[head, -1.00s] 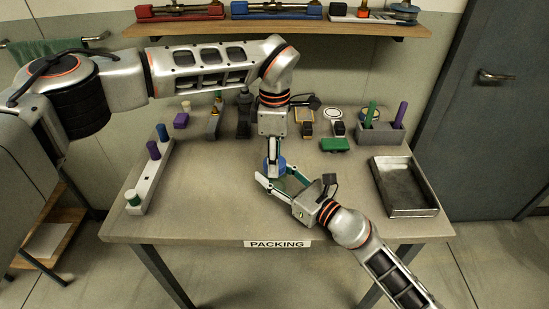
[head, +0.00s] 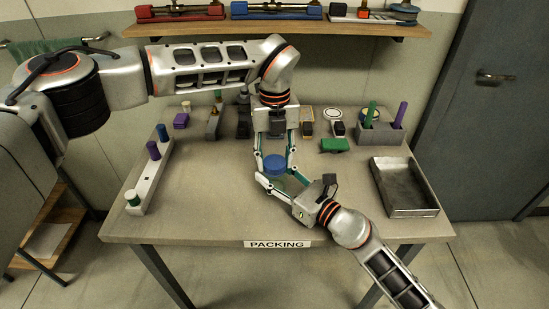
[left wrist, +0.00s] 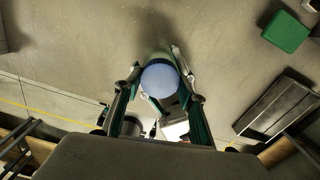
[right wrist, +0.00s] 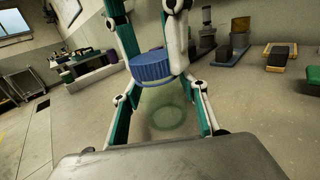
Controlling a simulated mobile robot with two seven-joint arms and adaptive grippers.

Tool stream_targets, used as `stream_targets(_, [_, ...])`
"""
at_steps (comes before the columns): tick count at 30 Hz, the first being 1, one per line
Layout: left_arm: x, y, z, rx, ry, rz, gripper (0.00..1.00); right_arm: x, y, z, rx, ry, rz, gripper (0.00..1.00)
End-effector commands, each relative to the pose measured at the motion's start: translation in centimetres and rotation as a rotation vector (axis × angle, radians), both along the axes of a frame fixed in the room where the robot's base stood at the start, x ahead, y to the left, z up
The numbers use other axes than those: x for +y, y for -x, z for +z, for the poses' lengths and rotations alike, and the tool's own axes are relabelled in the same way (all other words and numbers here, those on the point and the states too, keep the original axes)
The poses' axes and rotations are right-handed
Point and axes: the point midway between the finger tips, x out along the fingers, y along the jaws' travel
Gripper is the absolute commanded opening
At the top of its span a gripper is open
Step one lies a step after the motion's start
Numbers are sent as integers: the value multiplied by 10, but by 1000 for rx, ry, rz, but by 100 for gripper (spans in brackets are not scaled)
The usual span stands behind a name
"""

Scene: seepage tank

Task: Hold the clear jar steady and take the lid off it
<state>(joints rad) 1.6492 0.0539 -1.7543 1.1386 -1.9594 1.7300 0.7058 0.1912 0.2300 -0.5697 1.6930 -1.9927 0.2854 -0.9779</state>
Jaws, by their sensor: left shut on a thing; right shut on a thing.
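The clear jar (right wrist: 168,112) stands on the grey table, its round base showing pale green in the right wrist view. Its blue ribbed lid (right wrist: 150,67) is over the jar's top; I cannot tell whether it is still seated. The lid also shows in the head view (head: 274,164) and the left wrist view (left wrist: 160,80). My left gripper (head: 273,160) reaches down from behind and is shut on the lid, one finger on each side. My right gripper (head: 275,178) comes from the front right and is shut on the jar below the lid. The fingers partly hide the jar.
A metal tray (head: 437,211) and a grey holder with green and purple pegs (head: 362,133) are at the right. A white rack with capped pegs (head: 146,190) is at the left. A green block (head: 335,145) and small items line the back.

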Motion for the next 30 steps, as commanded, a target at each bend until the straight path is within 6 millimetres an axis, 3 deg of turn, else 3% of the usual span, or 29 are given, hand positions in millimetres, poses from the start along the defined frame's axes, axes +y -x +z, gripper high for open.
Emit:
stream_targets(21, [0, 0, 0, 1, -1, 1285, 14, 0, 0, 0, 0, 1, -1, 0])
stream_targets(25, [0, 0, 0, 1, -1, 1407, 14, 0, 0, 0, 0, 1, -1, 0])
stream_targets(30, [0, 0, 0, 1, -1, 1404, 14, 0, 0, 0, 1, 1, -1, 0])
